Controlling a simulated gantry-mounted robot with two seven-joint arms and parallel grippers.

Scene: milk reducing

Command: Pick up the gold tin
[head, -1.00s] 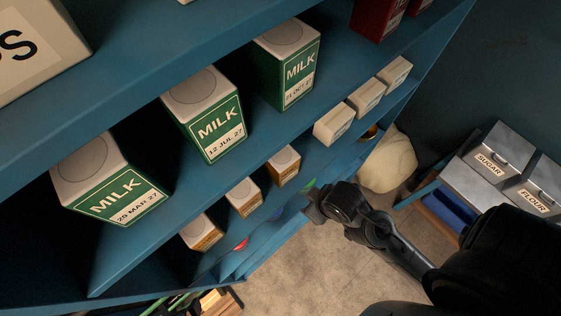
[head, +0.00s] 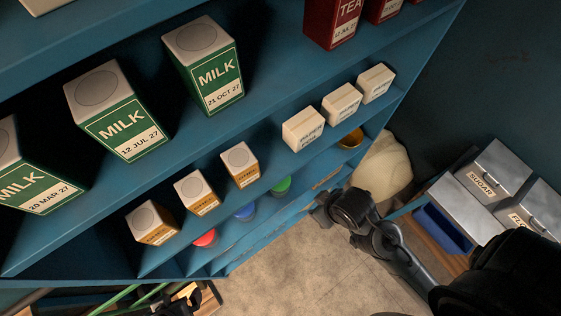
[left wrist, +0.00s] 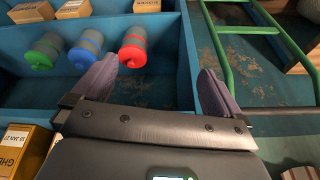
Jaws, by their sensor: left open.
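A small gold, rounded thing (head: 350,138), which looks like the gold tin, sits on the lower shelf in the head view, below the cream boxes and partly hidden by the shelf above. It does not show in the left wrist view. My left gripper (left wrist: 157,88) is open and empty in the left wrist view, its right finger apart from its left, close to a red-lidded jar (left wrist: 133,48). My right gripper (head: 322,210) is at the end of the dark arm beside the lower shelves in the head view; its fingers are too dark to read.
Blue-lidded (left wrist: 85,50) and green-lidded (left wrist: 42,54) jars stand beside the red one. Ghee boxes (head: 196,192), cream boxes (head: 303,130) and milk cartons (head: 117,110) fill the shelves above. A green ladder-like frame (left wrist: 262,30) is at right in the wrist view. Open floor (head: 300,260) lies below.

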